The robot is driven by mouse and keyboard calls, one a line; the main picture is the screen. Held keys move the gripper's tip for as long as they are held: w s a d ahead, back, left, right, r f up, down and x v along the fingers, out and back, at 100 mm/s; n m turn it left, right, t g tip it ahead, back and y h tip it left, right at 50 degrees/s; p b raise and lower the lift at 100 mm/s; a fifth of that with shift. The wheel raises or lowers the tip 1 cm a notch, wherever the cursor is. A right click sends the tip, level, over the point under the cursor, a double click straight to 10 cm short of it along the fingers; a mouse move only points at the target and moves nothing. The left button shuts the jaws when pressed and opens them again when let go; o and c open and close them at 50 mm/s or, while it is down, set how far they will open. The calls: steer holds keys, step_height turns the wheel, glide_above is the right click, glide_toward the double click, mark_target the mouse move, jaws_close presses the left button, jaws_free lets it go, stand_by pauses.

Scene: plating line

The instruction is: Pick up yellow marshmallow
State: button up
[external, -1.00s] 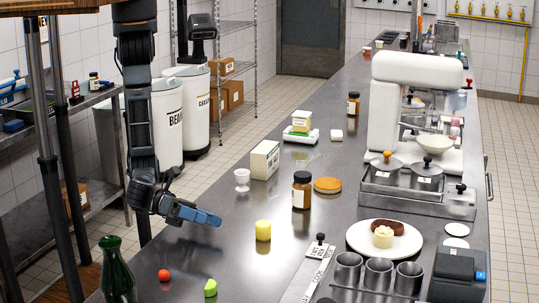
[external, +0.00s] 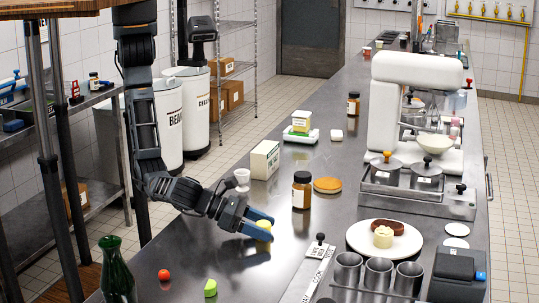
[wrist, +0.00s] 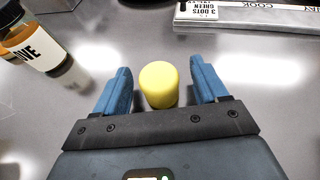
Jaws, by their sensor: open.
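The yellow marshmallow (wrist: 159,85) stands upright on the steel counter, between the two blue fingers of my gripper (wrist: 160,88) in the wrist view. The fingers are open, with a visible gap on each side of it. In the external view my gripper (external: 258,227) reaches over the counter from the left, and the marshmallow (external: 264,224) is mostly hidden behind the blue fingers.
A brown bottle (external: 301,190) with a white label stands beyond my gripper, also in the wrist view (wrist: 35,42). A red ball (external: 164,275), a green piece (external: 210,288) and a green bottle (external: 117,270) are nearer. A labelled metal strip (external: 308,272) lies to the right.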

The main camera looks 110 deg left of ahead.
steer(key=shift+x, duration=0.95)
steer(key=c, duration=0.7)
